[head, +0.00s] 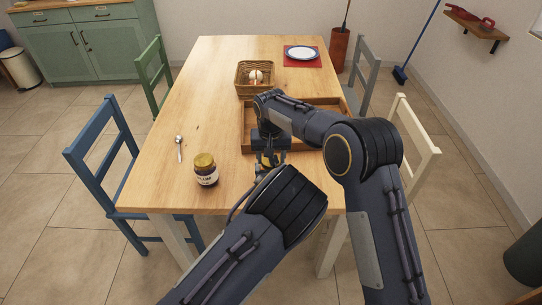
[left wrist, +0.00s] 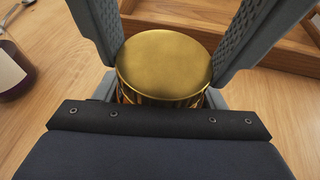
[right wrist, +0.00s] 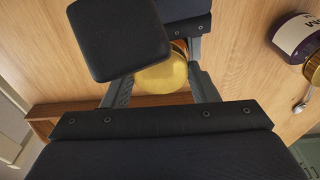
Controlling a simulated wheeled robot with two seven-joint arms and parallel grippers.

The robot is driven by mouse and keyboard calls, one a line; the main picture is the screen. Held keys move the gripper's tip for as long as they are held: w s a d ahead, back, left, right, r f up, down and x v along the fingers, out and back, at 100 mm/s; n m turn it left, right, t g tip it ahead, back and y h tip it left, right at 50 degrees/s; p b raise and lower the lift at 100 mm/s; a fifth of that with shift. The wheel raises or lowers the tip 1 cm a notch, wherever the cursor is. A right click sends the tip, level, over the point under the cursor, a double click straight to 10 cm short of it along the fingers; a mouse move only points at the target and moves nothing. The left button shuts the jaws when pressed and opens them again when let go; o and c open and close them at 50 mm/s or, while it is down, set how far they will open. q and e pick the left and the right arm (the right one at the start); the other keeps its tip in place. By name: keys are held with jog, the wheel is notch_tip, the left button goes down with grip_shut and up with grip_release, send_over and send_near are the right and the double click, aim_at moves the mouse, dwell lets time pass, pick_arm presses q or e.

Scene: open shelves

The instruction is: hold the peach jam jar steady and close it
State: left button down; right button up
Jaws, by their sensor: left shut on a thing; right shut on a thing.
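The gold lid (left wrist: 165,62) lies flat at the top of the peach jam jar (left wrist: 125,98). Only a thin amber strip of the jar shows below it in the left wrist view; whether the lid is fully seated I cannot tell. My left gripper (right wrist: 185,46) is shut on the jar body from the side, its fingertips mostly hidden. My right gripper (right wrist: 168,76) comes from above and is shut on the lid, one finger on each side. In the head view the jar (head: 268,159) is mostly hidden by my arms and grippers, near the table's front.
A wooden tray (head: 247,128) is just behind my grippers. A basket (head: 243,88) and a plate (head: 301,52) are farther back.

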jog(key=shift+s+f, duration=0.25)
jog(key=shift+f, duration=0.15)
jog(key=o, duration=1)
jog(key=shift+c, duration=0.2)
jog(key=o, duration=0.3)
jog(key=shift+w+r, duration=0.15)
jog(key=shift+r, duration=2.4)
jog(key=shift+c, duration=0.2)
